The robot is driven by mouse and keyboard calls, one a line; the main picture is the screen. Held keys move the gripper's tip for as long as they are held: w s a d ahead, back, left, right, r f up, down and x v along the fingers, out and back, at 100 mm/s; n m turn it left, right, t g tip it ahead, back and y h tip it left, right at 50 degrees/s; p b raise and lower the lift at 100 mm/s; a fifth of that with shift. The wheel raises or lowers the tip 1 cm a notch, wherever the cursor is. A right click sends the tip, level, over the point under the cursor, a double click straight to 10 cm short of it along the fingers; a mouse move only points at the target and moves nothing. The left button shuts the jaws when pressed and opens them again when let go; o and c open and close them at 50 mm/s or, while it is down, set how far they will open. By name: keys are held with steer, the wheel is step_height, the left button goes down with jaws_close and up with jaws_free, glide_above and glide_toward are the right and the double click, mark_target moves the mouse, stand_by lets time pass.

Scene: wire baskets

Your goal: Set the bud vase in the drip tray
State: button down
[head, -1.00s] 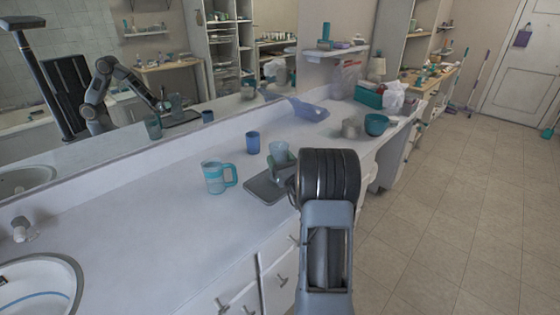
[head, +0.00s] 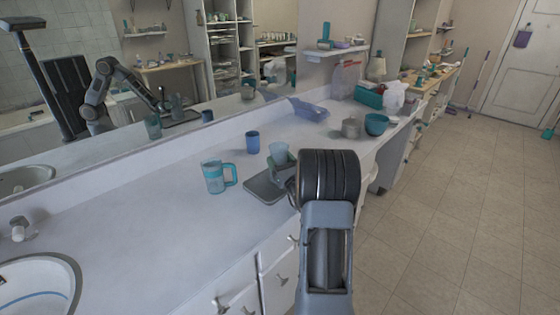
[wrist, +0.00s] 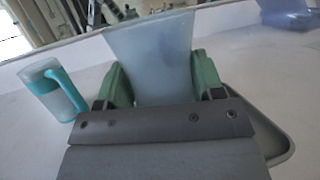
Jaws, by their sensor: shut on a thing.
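The bud vase (head: 279,151) is a pale, translucent blue tapered vessel, wider at the top, and looks upright. It also fills the middle of the wrist view (wrist: 152,55). My gripper (wrist: 163,82) is shut on it, with a green finger on either side. The drip tray (head: 260,190) is a flat grey tray on the counter below my gripper. Its rim shows at the right in the wrist view (wrist: 277,140). My gripper hides the vase's base, so I cannot tell whether it touches the tray.
A clear mug with a teal handle (head: 214,177) stands left of the tray. A blue cup (head: 253,142) stands behind it. A metal pot (head: 351,128) and a teal bowl (head: 376,124) are farther right. A mirror runs along the counter's back. The counter's left front is clear.

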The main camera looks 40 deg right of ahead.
steer(key=shift+f, duration=0.35)
stand_by(0.3)
steer(key=shift+c, duration=0.8)
jaws_free()
steer(key=shift+s+b, duration=0.1)
steer(key=shift+b, duration=0.2)
steer(key=shift+b+v, duration=1)
steer(key=shift+v, duration=2.55)
steer(key=shift+s+f, duration=0.25)
steer(key=shift+a+f, duration=0.1)
steer(key=shift+f, duration=0.05)
